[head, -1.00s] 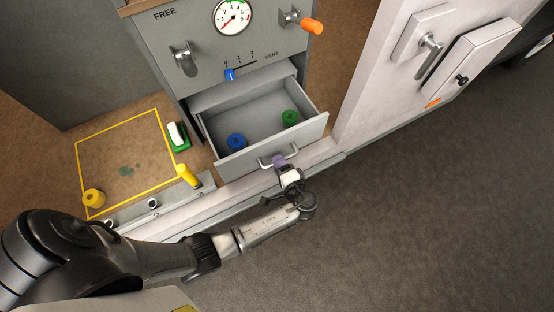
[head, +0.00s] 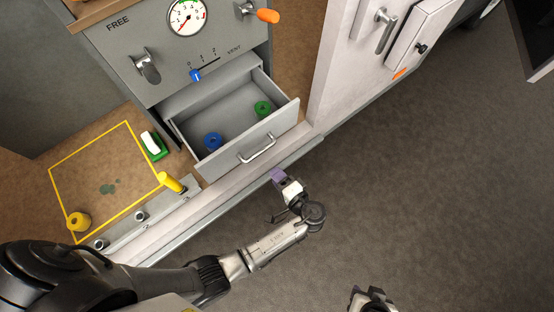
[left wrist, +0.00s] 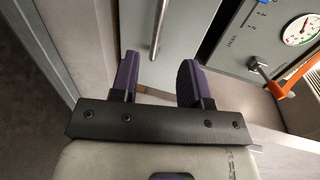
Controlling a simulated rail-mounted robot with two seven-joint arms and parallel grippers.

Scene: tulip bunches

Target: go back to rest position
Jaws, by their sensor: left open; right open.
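My left gripper (head: 279,180) hangs over the grey floor just in front of the open drawer, apart from its handle (head: 257,150). In the left wrist view its two purple fingers (left wrist: 158,78) are spread with nothing between them. The handle also shows there as a bar (left wrist: 160,28) beyond the fingers. My right gripper (head: 372,300) shows only in part at the bottom edge of the head view, over the floor; its fingers are hard to make out.
The open drawer (head: 203,160) holds a blue ring (head: 213,141) and a green ring (head: 263,108). The floor (head: 420,190) at right is clear.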

